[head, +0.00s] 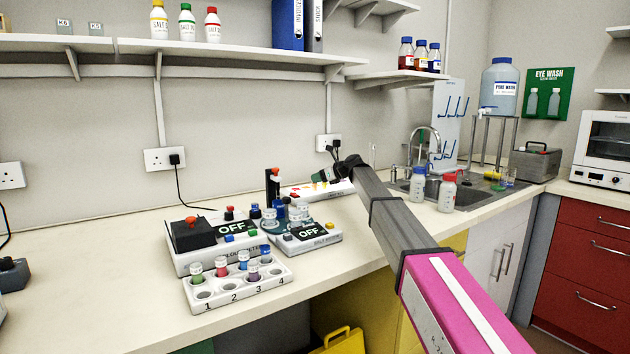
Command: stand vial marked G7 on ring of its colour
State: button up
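A white rack (237,293) marked 1 to 4 stands near the bench's front edge. It holds several small vials with pale label caps: a green vial (196,274), a red vial (222,267), a blue vial (243,260) and a purple vial (253,273). More capped vials (270,217) stand around a blue-green holder behind. The cap markings are too small to read, so I cannot tell which is G7. I cannot make out the coloured rings. My gripper (319,178) is above the back of the bench, apart from the vials; its fingers are too small to judge.
Two white devices showing OFF, one with a dark block (190,234) on top, stand behind the rack. A white box (310,191) lies under my gripper.

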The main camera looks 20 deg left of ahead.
jog(key=v, duration=0.9)
jog(key=shift+d, duration=0.35)
jog(key=shift+s+r, duration=0.1)
